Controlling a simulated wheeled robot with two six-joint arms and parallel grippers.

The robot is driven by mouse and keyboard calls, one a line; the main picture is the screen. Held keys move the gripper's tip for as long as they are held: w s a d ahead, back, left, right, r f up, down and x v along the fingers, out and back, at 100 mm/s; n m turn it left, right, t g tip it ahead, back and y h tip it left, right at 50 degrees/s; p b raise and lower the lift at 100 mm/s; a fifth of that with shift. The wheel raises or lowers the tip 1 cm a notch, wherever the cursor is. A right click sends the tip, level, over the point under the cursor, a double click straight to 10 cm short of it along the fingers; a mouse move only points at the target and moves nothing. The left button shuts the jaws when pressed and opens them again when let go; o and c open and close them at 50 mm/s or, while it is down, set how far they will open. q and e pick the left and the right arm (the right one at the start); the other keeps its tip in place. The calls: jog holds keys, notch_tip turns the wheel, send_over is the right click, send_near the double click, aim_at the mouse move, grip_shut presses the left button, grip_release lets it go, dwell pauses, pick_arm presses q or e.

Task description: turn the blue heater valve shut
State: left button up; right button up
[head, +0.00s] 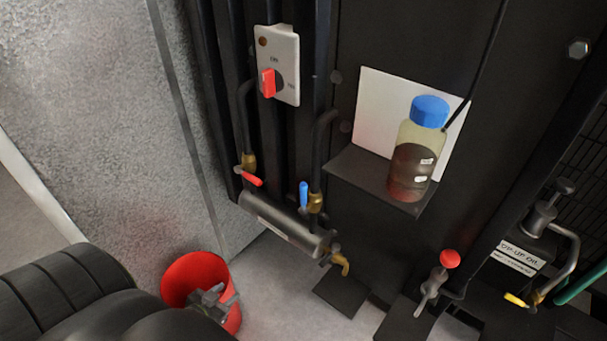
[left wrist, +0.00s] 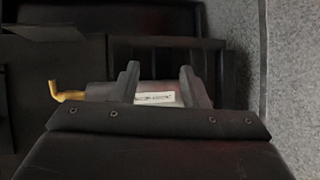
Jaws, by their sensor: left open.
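The blue valve handle (head: 304,195) stands upright beside a brass valve body (head: 316,203) at the right end of the grey heater cylinder (head: 280,228). My left gripper (head: 216,296) is low at the left, in front of the red bucket in the head view, well apart from the blue handle. In the left wrist view its two fingers (left wrist: 160,84) are spread with nothing between them. The heater cylinder's label (left wrist: 155,99) shows behind them. The blue handle cannot be made out in the left wrist view. My right gripper is not in view.
A red-handled valve (head: 250,178) is at the cylinder's left end, and a brass tap (head: 338,262) hangs at its right. A switch box (head: 279,64) is above. A blue-capped bottle (head: 417,150) stands on a shelf (head: 360,172). A red bucket (head: 190,270) is on the floor.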

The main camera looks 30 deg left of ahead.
pick_arm(q)
jog(key=w+d+r+m+t+h+p, duration=0.1)
jog(key=w+d+r+t+h+p, duration=0.1)
jog(key=r, duration=0.8)
jog(key=w+d+r+m+t+h+p, duration=0.1)
jog(key=w+d+r+t+h, duration=0.1)
jog(key=r, duration=0.8)
jog(key=w+d+r+m+t+h+p, duration=0.2)
jog(key=r+h, duration=0.1)
jog(key=r, duration=0.7)
jog(key=b, duration=0.2)
send_near(300, 192)
jog(key=x, duration=1.1)
jog(key=shift+w, duration=0.15)
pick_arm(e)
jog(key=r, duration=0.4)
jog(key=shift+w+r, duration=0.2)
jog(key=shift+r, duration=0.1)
pick_arm(q)
jog(key=shift+f, duration=0.1)
grip_shut()
